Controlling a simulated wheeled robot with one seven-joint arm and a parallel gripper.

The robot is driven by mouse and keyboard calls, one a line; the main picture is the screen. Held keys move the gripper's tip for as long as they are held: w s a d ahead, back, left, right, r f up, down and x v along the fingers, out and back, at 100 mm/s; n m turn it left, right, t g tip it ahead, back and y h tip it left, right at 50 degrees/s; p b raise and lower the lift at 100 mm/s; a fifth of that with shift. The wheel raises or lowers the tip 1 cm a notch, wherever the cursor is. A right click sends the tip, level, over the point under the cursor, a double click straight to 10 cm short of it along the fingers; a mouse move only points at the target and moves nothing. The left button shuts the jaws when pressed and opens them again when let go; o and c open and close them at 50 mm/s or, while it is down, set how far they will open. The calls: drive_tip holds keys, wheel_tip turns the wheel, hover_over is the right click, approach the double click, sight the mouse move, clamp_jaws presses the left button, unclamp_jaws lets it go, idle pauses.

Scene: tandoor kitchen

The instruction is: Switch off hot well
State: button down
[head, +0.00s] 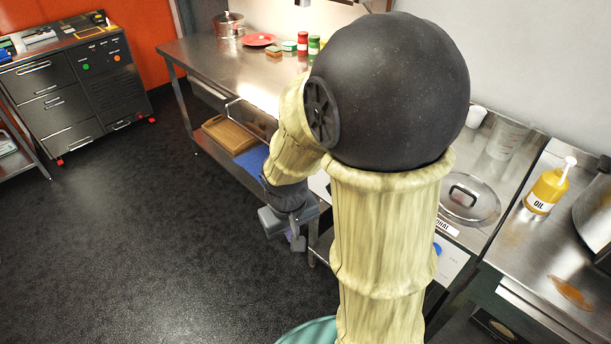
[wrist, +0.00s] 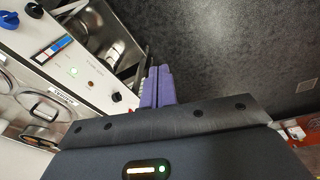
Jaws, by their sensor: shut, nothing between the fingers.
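A white control panel (wrist: 85,62), apparently the hot well's, is at the left in the wrist view. It carries a black knob (wrist: 116,97) near my fingers, a small green light (wrist: 73,72), a small reddish light (wrist: 101,84) and a red-white-blue strip (wrist: 51,49). Round steel lidded wells (wrist: 40,106) lie beside it. My gripper (wrist: 157,86) has purple fingers, shut and empty, to the right of the black knob and apart from it. In the head view my gripper (head: 294,240) hangs low in front of the counter; my arm hides most of the panel there.
A blue knob (wrist: 8,19) and another black knob (wrist: 35,9) are farther up the panel. A steel lid (head: 468,200) and a yellow oil bottle (head: 546,189) are on the counter at right. A steel table (head: 205,52) stands behind. The dark floor (head: 150,240) at left is clear.

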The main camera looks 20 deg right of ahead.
drive_tip(key=w+d+f+n+g+h+b, duration=0.1)
drive_tip(key=w+d+f+h+b, duration=0.4)
drive_tip(key=w+f, duration=0.35)
drive_tip(key=w+d+f+g+h+b, duration=0.1)
drive_tip(key=w+d+f+h+b, duration=0.4)
drive_tip(key=w+f, duration=0.3)
drive_tip(key=w+a+f+n+t+h+b, duration=0.1)
drive_tip(key=w+a+f+t+h+b, duration=0.1)
drive_tip(key=w, duration=0.5)
drive_tip(key=w+a+f+n+t+h+b, duration=0.1)
drive_tip(key=w+a+f+t+h+b, duration=0.1)
drive_tip(key=w, duration=0.5)
drive_tip(key=f+t+h+b, duration=0.1)
drive_tip(key=t+h+b, duration=0.1)
drive_tip(key=t+h, duration=0.1)
drive_tip(key=shift+f+n+b, duration=0.3)
drive_tip(key=shift+f+b, duration=0.05)
drive_tip(key=shift+d, duration=0.15)
drive_tip(key=x, duration=1.4)
drive_tip(key=shift+r, duration=0.3)
drive_tip(key=shift+w, duration=0.1)
